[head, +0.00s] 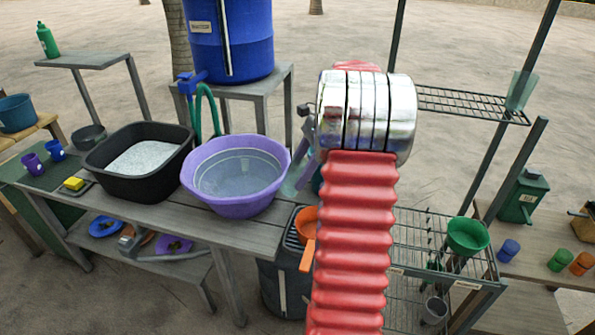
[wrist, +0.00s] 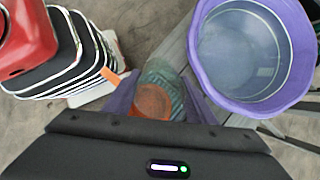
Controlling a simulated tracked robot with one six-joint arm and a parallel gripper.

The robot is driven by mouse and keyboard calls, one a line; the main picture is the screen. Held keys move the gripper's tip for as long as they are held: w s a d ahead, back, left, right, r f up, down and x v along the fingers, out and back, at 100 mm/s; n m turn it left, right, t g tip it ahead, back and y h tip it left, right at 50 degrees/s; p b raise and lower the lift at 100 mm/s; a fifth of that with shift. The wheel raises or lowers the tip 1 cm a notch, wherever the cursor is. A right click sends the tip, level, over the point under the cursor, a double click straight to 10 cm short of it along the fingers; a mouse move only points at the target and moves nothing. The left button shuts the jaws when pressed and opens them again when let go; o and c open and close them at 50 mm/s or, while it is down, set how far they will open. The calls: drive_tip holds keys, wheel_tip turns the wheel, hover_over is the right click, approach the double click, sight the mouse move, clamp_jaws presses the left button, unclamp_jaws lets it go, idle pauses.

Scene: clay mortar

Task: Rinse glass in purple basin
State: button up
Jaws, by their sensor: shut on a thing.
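The purple basin (head: 197,183) stands on the grey bench in the head view, with clear water in it. It also shows at the upper right of the wrist view (wrist: 207,75). My gripper (wrist: 158,98) has purple fingers and is shut on a clear, greenish ribbed glass (wrist: 166,72). In the head view the gripper (head: 305,165) and the glass (head: 290,187) are just right of the basin's rim, partly hidden behind my red arm. The glass appears outside the basin. I cannot tell whether it touches the rim.
A black tub (head: 97,158) with grey grainy contents stands left of the basin. An orange scoop-like thing (head: 304,222) is below the gripper. A blue barrel (head: 229,40) with a tap and green hose stands behind. A wire rack (head: 465,103) stands at the right.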

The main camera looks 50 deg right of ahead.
drive_tip(key=shift+s+a+f+n+g, duration=0.2)
drive_tip(key=shift+a+n+g, duration=0.2)
drive_tip(key=shift+n, duration=0.5)
drive_tip(key=n, duration=0.1)
drive_tip(key=a+n+g, duration=0.1)
drive_tip(key=shift+w+a+f+n+y, duration=0.15)
drive_tip(key=shift+a+f+n+y, duration=0.15)
drive_tip(key=shift+n, duration=0.1)
drive_tip(key=w+a+f+n+g+h, duration=0.2)
drive_tip(key=w+a+n, duration=0.2)
drive_tip(key=a, duration=0.7)
drive_tip(key=w+a+f+n+g+h, duration=0.2)
drive_tip(key=w+a+f+n, duration=0.1)
drive_tip(key=a+n, duration=0.6)
drive_tip(key=w+a+f+n+g+h, duration=0.1)
drive_tip(key=w+a+n, duration=0.5)
drive_tip(key=a, duration=0.9)
wheel_tip(320, 180, down, 2)
drive_tip(key=shift+f+n+g+h, duration=0.15)
drive_tip(key=shift+n+g+h, duration=0.2)
drive_tip(key=shift+g, duration=0.55)
